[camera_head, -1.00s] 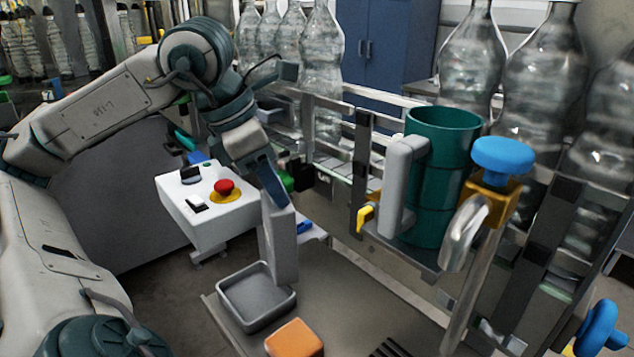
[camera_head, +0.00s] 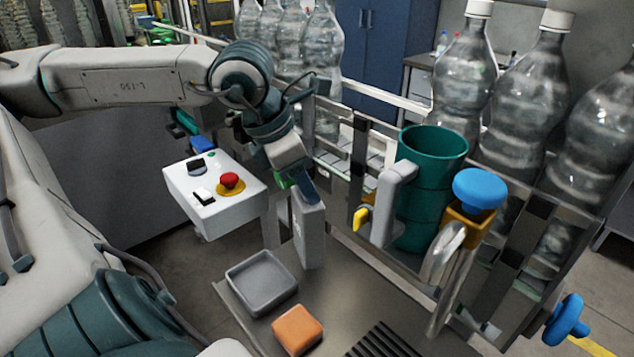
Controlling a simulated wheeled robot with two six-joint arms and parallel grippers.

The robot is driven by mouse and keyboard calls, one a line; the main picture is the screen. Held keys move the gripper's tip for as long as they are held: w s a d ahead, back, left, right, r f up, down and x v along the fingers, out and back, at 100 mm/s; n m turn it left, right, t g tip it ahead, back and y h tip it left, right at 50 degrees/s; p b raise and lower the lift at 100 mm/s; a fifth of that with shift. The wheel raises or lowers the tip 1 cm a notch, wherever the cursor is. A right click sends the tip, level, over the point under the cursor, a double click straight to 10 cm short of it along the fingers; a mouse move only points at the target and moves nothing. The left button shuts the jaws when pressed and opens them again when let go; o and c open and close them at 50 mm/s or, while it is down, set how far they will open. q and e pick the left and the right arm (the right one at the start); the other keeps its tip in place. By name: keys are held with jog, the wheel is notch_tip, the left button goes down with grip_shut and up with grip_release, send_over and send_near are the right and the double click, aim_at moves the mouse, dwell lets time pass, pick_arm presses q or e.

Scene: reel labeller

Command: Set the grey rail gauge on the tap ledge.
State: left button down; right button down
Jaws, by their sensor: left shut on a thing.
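The grey rail gauge (camera_head: 309,234) is an upright, slightly tilted slab in the middle of the head view. My left gripper (camera_head: 303,190) is shut on its upper end, and its fingers hide part of that end. The gauge's lower end shows just behind and right of the grey tray; I cannot tell whether it touches the surface below. A tap with a blue knob (camera_head: 480,188), a brass body and a curved metal spout (camera_head: 443,252) stands to the right. A grey ledge surface (camera_head: 345,310) with dark drain slots lies below, in front of the spout. My right gripper is not in view.
A grey tray (camera_head: 230,281) and an orange block (camera_head: 298,330) are on the surface. A large green mug (camera_head: 431,190) stands beside the tap. A white control box (camera_head: 213,190) with a red button is at left. Tall clear bottles (camera_head: 465,85) line the rail behind.

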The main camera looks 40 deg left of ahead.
pick_arm(q)
jog(key=shift+w+d+r+p, duration=0.1)
jog(key=shift+w+p, duration=0.35)
jog(key=shift+w, duration=0.05)
jog(key=shift+w+d+p, duration=0.35)
jog(key=shift+w+d, duration=0.05)
jog(key=shift+w, duration=0.15)
notch_tip(320, 180, down, 3)
jog(key=shift+d+f+p, duration=0.1)
jog(key=shift+p, duration=0.25)
jog(key=shift+w+f, duration=0.1)
jog(key=shift+f, duration=0.3)
jog(key=shift+f+b, duration=0.15)
jog(key=shift+b, duration=0.15)
jog(key=c, duration=0.9)
grip_release()
jog(key=shift+o, duration=0.2)
